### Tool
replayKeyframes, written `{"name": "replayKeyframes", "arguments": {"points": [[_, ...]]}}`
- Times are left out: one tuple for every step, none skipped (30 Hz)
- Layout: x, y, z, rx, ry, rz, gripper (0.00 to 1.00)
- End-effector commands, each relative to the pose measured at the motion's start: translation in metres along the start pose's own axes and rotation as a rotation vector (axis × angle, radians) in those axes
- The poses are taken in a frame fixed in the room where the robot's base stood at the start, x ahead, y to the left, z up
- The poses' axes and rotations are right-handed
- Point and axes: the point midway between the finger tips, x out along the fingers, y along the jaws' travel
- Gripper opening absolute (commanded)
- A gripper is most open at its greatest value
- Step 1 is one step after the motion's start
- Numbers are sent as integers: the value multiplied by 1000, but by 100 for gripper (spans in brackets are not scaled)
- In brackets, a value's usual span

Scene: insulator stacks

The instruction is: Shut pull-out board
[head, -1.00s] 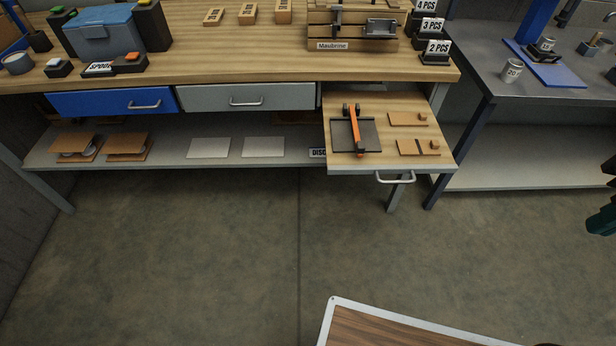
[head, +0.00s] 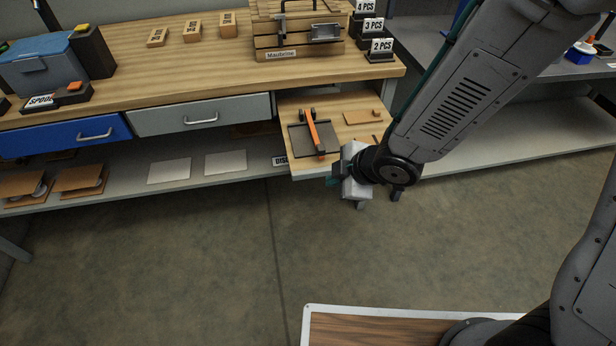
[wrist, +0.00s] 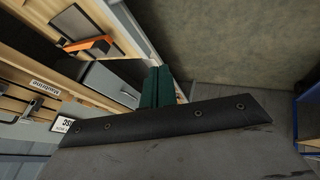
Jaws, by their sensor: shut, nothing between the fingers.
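The pull-out board (head: 352,124) is a wooden-topped slide standing out from under the workbench, to the right of the grey drawer. A dark tray with an orange-handled tool (head: 318,133) and small wooden pieces lie on it. In the wrist view the orange tool (wrist: 88,45) and part of the board show at upper left. My gripper (head: 335,181) is shut and empty at the board's front, near its right part. Its green fingers (wrist: 160,86) are together in the wrist view. My arm hides the board's right front and its handle; I cannot tell whether the fingers touch it.
A blue drawer (head: 66,136) and the grey drawer (head: 200,115) sit flush under the workbench top (head: 150,75). A lower shelf (head: 130,182) holds plates. A grey table (head: 560,68) stands to the right. The floor (head: 170,260) in front is clear.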

Motion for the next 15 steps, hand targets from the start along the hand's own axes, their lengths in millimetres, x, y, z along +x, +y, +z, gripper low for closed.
{"name": "replayKeyframes", "arguments": {"points": [[5, -4, -3, -13, 15, -9, 0], [6, -6, -4, -19, 21, -12, 0], [9, -6, -6, -23, 27, -13, 0], [11, -7, -6, -24, 29, -14, 0], [14, -7, -6, -25, 30, -15, 0], [17, -7, -6, -25, 30, -15, 0], [21, -7, -6, -24, 29, -15, 0], [25, -8, -6, -23, 28, -16, 0], [31, -7, -6, -23, 27, -15, 0], [36, -8, -6, -22, 27, -15, 0], [41, -7, -6, -22, 27, -15, 0], [48, -8, -6, -22, 27, -16, 0], [54, -8, -7, -22, 27, -15, 0], [59, -8, -6, -23, 26, -16, 0], [67, -8, -7, -22, 26, -15, 0]]}}
